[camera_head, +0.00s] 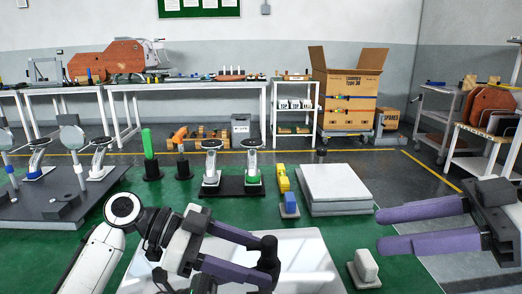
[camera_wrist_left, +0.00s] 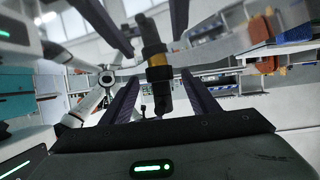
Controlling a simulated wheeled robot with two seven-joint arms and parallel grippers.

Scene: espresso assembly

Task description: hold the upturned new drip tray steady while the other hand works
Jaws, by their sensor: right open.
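My left gripper (camera_head: 266,264) reaches in over a glossy white panel (camera_head: 312,262), its purple fingers apart. A black piece (camera_head: 268,250) is at its fingertips. In the left wrist view, a dark rod with a yellow band (camera_wrist_left: 155,62) stands between the two fingers (camera_wrist_left: 160,76); I cannot tell whether they press on it. My right gripper (camera_head: 382,230) is open and empty at the right, pointing left. No upturned drip tray can be picked out for sure. A thick pale slab (camera_head: 335,184) lies on the green mat between the grippers, touched by neither.
A small white block on a base (camera_head: 366,266) stands left of my right gripper. Yellow blocks (camera_head: 283,180) and a blue block (camera_head: 289,204) lie beside the slab. Stands with round tops (camera_head: 212,165) and green (camera_head: 148,148) and orange-handled (camera_head: 180,142) tools stand behind.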

